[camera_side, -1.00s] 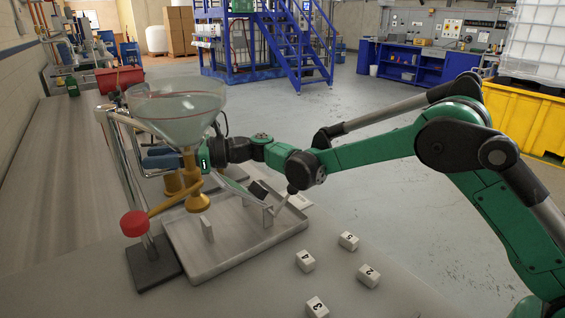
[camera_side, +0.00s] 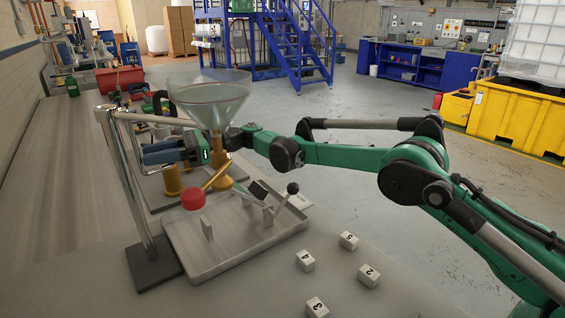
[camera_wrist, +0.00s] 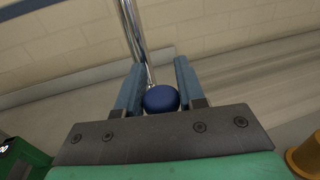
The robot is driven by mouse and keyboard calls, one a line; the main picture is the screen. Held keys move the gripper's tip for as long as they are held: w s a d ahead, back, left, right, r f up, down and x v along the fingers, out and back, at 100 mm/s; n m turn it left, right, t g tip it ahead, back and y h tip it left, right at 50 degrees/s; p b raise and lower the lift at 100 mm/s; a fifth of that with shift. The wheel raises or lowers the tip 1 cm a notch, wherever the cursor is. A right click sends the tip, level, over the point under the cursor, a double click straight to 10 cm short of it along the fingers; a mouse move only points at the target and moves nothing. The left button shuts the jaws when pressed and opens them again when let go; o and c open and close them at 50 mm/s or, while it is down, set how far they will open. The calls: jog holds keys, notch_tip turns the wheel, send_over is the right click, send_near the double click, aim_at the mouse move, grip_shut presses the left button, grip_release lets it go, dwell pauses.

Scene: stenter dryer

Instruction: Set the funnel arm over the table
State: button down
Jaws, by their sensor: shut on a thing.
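The clear glass funnel (camera_side: 208,103) sits on a light horizontal arm (camera_side: 152,118) carried by a chrome post (camera_side: 133,185) on a black base (camera_side: 154,264). Its brass outlet (camera_side: 223,172) has a lever with a red knob (camera_side: 193,199). The outlet appears near the far edge of a grey metal tray (camera_side: 200,268); its exact place above it is unclear. My gripper (camera_side: 158,153) is at the funnel arm, below the bar. In the wrist view, my gripper (camera_wrist: 159,92) has its blue fingers on both sides of a dark blue ball knob (camera_wrist: 160,99), the post beyond.
Several numbered white blocks (camera_side: 369,275) lie at the front right. A wall runs along the left.

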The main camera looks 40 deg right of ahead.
jog(key=shift+s+a+g, duration=0.1)
jog(key=shift+a+g, duration=0.1)
jog(key=shift+g, duration=0.1)
jog(key=c, duration=0.6)
grip_release()
jog(key=shift+o, duration=0.2)
jog(key=shift+d, duration=0.1)
jog(key=shift+s+d, duration=0.25)
jog(key=shift+d, duration=1.15)
jog(key=shift+s+d, duration=0.2)
jog(key=shift+d, duration=1.15)
